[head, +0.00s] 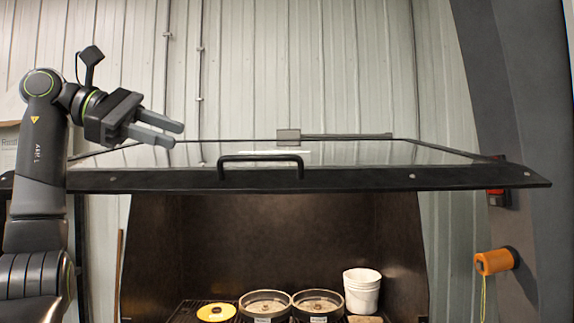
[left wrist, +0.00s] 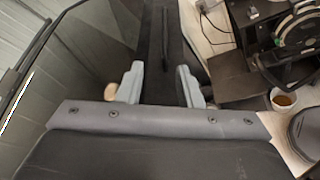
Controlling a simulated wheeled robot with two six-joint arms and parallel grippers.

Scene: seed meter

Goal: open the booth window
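The booth window (head: 400,179) is swung up and stands nearly level above the booth opening, its black front rail towards me. A black bar handle (head: 260,158) is on the middle of that rail. My left gripper (head: 177,135) is above the window's left part, left of the handle and apart from it. Its two grey fingers are parted with nothing between them. In the left wrist view the fingers of my left gripper (left wrist: 162,85) are wide apart, with a dark rail beyond them. My right gripper is not in view.
Inside the booth are two round metal pans (head: 318,303), a yellow disc (head: 216,312) and a white bucket (head: 362,290). A grey post (head: 520,120) with an orange device (head: 494,262) stands at the right. A cup (left wrist: 284,99) shows in the left wrist view.

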